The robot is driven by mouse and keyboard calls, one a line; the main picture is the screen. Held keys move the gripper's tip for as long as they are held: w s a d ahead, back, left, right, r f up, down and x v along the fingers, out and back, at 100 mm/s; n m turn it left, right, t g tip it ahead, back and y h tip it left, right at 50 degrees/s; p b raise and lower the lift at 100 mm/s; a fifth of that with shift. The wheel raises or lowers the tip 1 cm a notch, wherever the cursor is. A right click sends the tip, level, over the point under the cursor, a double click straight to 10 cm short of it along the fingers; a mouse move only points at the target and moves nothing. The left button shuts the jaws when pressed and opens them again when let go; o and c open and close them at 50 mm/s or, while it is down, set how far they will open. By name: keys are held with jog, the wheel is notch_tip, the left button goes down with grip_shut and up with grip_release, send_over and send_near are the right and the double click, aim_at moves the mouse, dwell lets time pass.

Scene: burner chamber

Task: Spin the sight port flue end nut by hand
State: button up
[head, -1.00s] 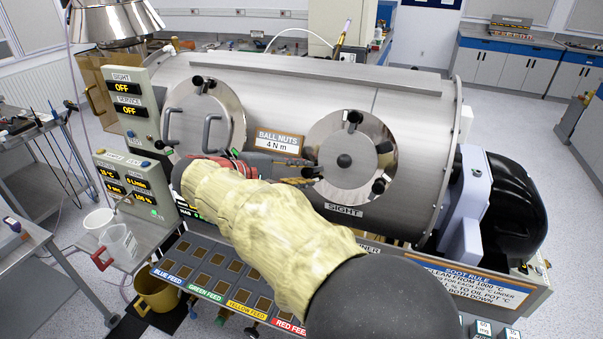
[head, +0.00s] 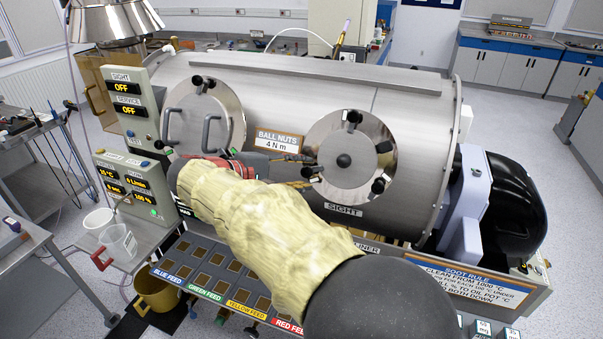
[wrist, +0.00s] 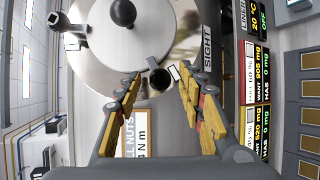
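The sight port (head: 340,135) is a round steel cover on the drum with a dark centre knob and black ball nuts around its rim. Its left nut (head: 309,173), on the side of the service port, also shows in the wrist view (wrist: 160,78). My gripper (head: 302,172) is at this nut. In the wrist view my gripper (wrist: 166,80) is open, its yellow-padded fingers on either side of the nut, with a visible gap to each. The nut lies about level with the fingertips. My arm hides part of the lower drum in the head view.
The service port (head: 205,115) with two grey handles is left of the sight port. A "BALL NUTS 4 N m" plate (head: 277,140) sits between them. Other sight nuts are at the top (head: 353,118) and lower right (head: 379,186). A feed panel (head: 215,275) lies below my arm.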

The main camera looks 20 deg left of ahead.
jog(key=v, duration=1.1)
jog(key=shift+s, duration=0.15)
jog(key=shift+a, duration=0.15)
